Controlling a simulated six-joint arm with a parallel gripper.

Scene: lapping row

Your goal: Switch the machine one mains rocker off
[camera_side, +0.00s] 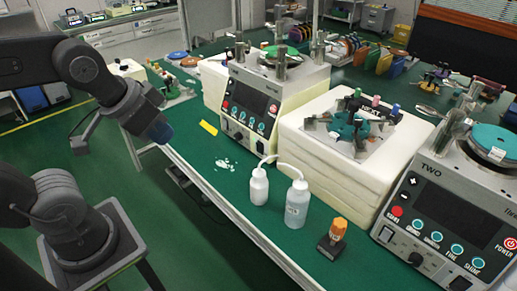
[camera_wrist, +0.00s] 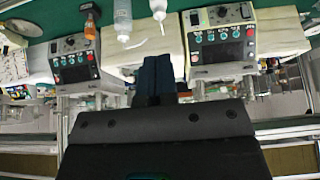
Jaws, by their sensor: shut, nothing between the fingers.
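Machine one (camera_side: 238,98) is the white lapping machine at the back middle in the side view, with a dark sloped panel, a red button, a row of blue buttons and small dark controls low on its front. It also shows upside down at the right of the wrist view (camera_wrist: 222,42). Its mains rocker and the rocker's position are too small to tell. My gripper (camera_side: 160,131) is shut and empty, in the air left of the bench and apart from machine one. Its dark blue fingers (camera_wrist: 158,72) point toward the bench in the wrist view.
Two white wash bottles (camera_side: 297,204) and an orange-topped item (camera_side: 337,232) stand along the bench front. A white block (camera_side: 322,150) separates machine one from machine two (camera_side: 450,205). A yellow strip (camera_side: 208,127) lies left of machine one. The green bench (camera_side: 190,150) is mostly clear there.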

